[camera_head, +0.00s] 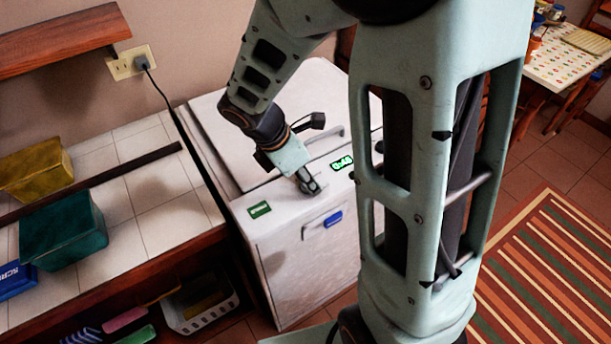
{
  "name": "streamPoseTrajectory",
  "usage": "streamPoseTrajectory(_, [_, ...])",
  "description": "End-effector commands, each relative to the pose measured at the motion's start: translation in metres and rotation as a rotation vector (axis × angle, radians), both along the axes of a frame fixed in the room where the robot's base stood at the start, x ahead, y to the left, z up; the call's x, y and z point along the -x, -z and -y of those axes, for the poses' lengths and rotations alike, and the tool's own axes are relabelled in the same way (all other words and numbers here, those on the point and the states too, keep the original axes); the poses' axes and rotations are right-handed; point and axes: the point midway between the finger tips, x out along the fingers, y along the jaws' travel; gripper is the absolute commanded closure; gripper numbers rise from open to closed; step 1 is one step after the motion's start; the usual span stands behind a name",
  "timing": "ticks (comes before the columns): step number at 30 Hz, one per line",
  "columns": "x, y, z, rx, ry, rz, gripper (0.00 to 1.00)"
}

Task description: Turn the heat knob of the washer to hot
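The washer (290,255) is a white top-loading box with a lid and a lid handle, standing against the wall in the middle of the view. Its front strip carries a green label (259,209) at the left and a green lit display (342,163) at the right. A blue label (333,219) is on its front face near a handle. My gripper (311,189) is over the front strip, between the green label and the display, pointing down. Its fingers look close to the surface. The heat knob cannot be made out; my gripper may cover it. Whether the fingers are closed is unclear.
A tiled counter (160,190) on the left holds a teal bin (62,230) and a yellow bin (36,170). A black cord runs from the wall outlet (131,62) down beside the washer. A table (570,65) and striped rug (560,270) are at the right.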

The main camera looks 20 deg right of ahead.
Motion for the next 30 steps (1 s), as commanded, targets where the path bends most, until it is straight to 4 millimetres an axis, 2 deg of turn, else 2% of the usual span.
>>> streamPoseTrajectory(1, [-0.0001,-0.0002,-0.0001,0.000,0.000,0.000,0.75])
streamPoseTrajectory(7, [-0.0001,-0.0003,-0.0001,0.000,0.000,0.000,0.97])
streamPoseTrajectory(20, [-0.0014,-0.0011,-0.0008,0.000,0.093,0.001,0.97])
streamPoseTrajectory(30, [-0.0036,-0.0016,-0.0006,0.000,0.376,0.000,0.97])
